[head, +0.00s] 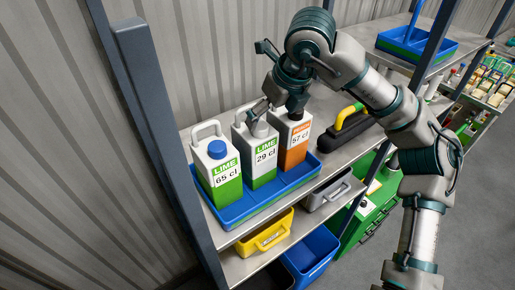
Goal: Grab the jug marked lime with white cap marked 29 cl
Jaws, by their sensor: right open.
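The jug marked lime, 29 cl (262,161) is white and green with a pale cap (261,130) and a white handle. It stands upright in the middle of three jugs in a blue tray (236,217). My right gripper (277,107) is open, pointing down over the tops of the 29 cl jug and the jug to its right. It hides part of both tops; I cannot tell whether it touches either. My left gripper is not in view.
A lime 65 cl jug (219,174) with a blue cap stands left of it; an orange-labelled 57 cl jug (294,146) stands close on the right. A black tool with a yellow handle (346,117) lies further right. A blue shelf post (160,120) rises at left.

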